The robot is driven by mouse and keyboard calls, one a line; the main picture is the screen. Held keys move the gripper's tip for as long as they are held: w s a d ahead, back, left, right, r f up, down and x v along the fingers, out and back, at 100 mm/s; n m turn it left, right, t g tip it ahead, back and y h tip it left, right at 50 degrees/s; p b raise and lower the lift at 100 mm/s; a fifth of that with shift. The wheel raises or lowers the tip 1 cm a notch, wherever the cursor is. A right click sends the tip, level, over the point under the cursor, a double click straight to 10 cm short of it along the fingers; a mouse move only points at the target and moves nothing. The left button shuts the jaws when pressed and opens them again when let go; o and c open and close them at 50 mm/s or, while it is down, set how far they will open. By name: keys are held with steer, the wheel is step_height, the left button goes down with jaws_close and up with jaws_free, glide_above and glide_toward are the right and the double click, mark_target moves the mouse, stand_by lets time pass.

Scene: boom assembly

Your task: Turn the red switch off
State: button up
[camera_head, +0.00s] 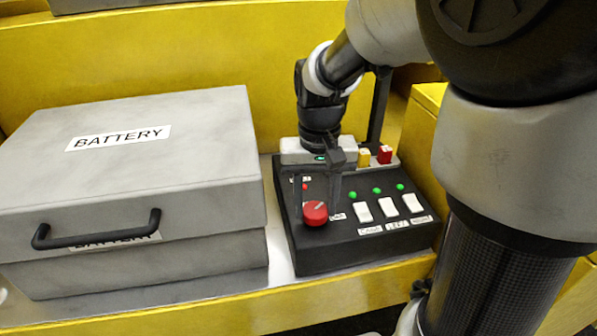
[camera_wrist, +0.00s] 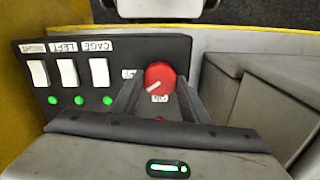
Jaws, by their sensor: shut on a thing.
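The red switch (camera_head: 315,212) is a round knob with a pale pointer line, at the front left of a black control box (camera_head: 350,258). In the wrist view the red switch (camera_wrist: 159,78) sits between the fingertips of my gripper (camera_wrist: 157,92), and its pointer line slants toward the lower left. My gripper (camera_head: 318,205) reaches down from above and is shut on the knob, one finger on each side. A label beside the knob is partly hidden by the fingers. A small red light (camera_head: 304,186) shows behind the knob.
Three white rocker switches (camera_head: 388,208) with green lights stand right of the knob. Yellow and red parts (camera_head: 375,155) stand behind. A grey battery box (camera_head: 130,190) with a black handle is close on the left. Yellow walls (camera_head: 200,50) surround the box.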

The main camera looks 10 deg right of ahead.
mark_target(315, 209)
steer(key=m, duration=0.3)
steer(key=shift+m, duration=2.1)
steer(key=o, duration=1.1)
steer(key=shift+c, duration=0.2)
steer(key=shift+r, duration=0.1)
step_height(315, 209, up, 17)
steer(key=shift+r+p, duration=0.15)
steer(key=shift+p, duration=0.25)
